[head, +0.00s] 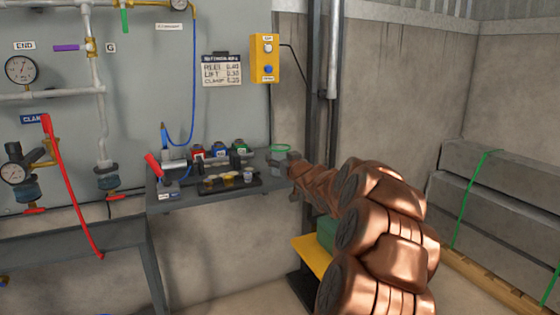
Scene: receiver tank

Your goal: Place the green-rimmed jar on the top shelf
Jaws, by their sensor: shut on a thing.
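The green-rimmed jar (280,148) shows at the right end of the dark grey wall shelf (165,205). Its rim is a thin green ring, and its body looks pale or clear. My gripper (284,162), at the end of my copper-coloured arm, is shut on the jar. The gripper partly hides the jar's lower part, so I cannot tell whether it touches the shelf or is held just above it. The jar looks about upright.
Red (197,153), blue (219,151) and green (239,146) topped items stand along the shelf's back. A dark tray (210,190) with small cups lies in front. A red-handled tool (153,164) stands at the left. A yellow control box (265,59) hangs above.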

